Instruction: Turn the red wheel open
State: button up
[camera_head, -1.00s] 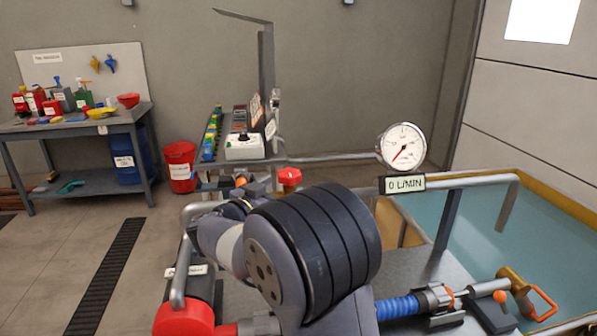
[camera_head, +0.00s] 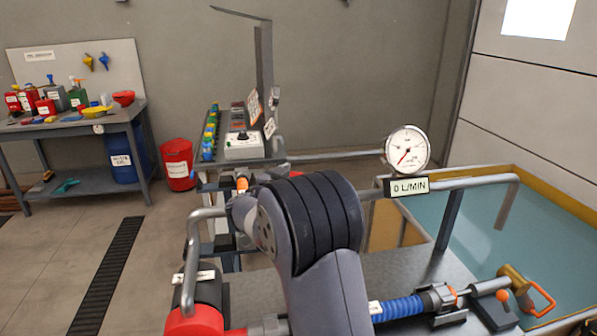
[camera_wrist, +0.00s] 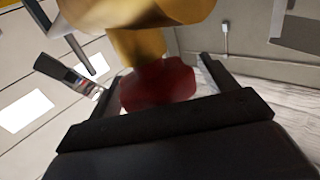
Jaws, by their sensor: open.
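The red wheel (camera_wrist: 158,86) shows in the wrist view, slightly blurred, below a brass-coloured valve body (camera_wrist: 140,45). My gripper (camera_wrist: 160,72) is open, with one finger to the left of the wheel and one to its right. The wheel lies between the fingers; I cannot tell whether either touches it. In the head view my own arm hides the gripper and nearly all of the wheel. The round gauge (camera_head: 407,150) stands to the right of my arm, above a display (camera_head: 407,186) reading 0 L/MIN.
A grey pipe (camera_head: 470,183) runs right from the gauge to a water tank (camera_head: 545,250). A blue hose (camera_head: 400,307) and an orange-handled valve (camera_head: 525,290) lie at front right. A control box (camera_head: 243,146) stands behind. A red bucket (camera_head: 178,165) and workbench (camera_head: 75,125) are at left.

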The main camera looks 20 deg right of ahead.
jog(key=shift+d, duration=0.1)
jog(key=shift+c, duration=0.3)
jog(key=c, duration=0.9)
jog(key=shift+c, duration=0.2)
